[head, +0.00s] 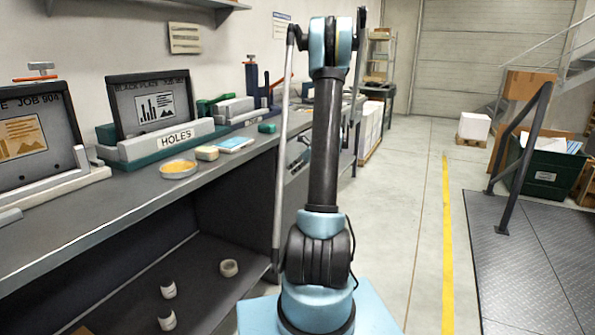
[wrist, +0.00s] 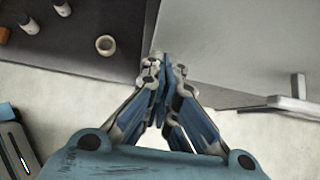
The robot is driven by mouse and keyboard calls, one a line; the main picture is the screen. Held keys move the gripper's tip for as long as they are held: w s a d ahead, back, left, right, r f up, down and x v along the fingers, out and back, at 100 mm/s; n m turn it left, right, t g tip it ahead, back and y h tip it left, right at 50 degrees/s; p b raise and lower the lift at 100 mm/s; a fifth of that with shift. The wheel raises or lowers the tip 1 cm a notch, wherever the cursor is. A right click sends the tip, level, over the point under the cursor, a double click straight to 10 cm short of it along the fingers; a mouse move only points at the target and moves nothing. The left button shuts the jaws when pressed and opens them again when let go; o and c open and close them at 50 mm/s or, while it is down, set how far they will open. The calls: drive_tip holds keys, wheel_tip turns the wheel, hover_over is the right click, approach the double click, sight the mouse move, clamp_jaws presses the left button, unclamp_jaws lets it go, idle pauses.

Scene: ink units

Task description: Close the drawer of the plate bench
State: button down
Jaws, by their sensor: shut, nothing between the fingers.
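The plate bench (head: 130,205) runs along the left wall in the head view, with a grey top and an open lower shelf. A drawer front with a handle (head: 298,162) shows partly behind my arm; how far it stands out is hidden. In the wrist view a grey panel (wrist: 230,60) lies to the right of my gripper, with a pale bar handle (wrist: 280,104) at its lower edge. My gripper (wrist: 163,85) is shut and empty, its tips by the panel's left edge. I cannot tell whether they touch it. The head view does not clearly show the gripper.
The dark lower shelf (wrist: 90,62) holds small bottles and a ring-shaped roll (wrist: 105,45). Plates, a yellow dish (head: 179,168) and tools stand on the bench top. The floor right of the bench is clear up to a railing (head: 520,140) and metal platform.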

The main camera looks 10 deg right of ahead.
drive_tip(key=s+d+f+v, duration=0.1)
drive_tip(key=f+v, duration=0.1)
drive_tip(key=v, duration=1)
drive_tip(key=w+d, duration=0.5)
drive_tip(key=d, duration=0.1)
drive_tip(key=w+a+f, duration=0.6)
drive_tip(key=w+a, duration=0.1)
drive_tip(key=a, duration=0.2)
drive_tip(key=shift+w+f, duration=0.2)
drive_tip(key=shift+f, duration=0.2)
drive_tip(key=shift+d, duration=0.15)
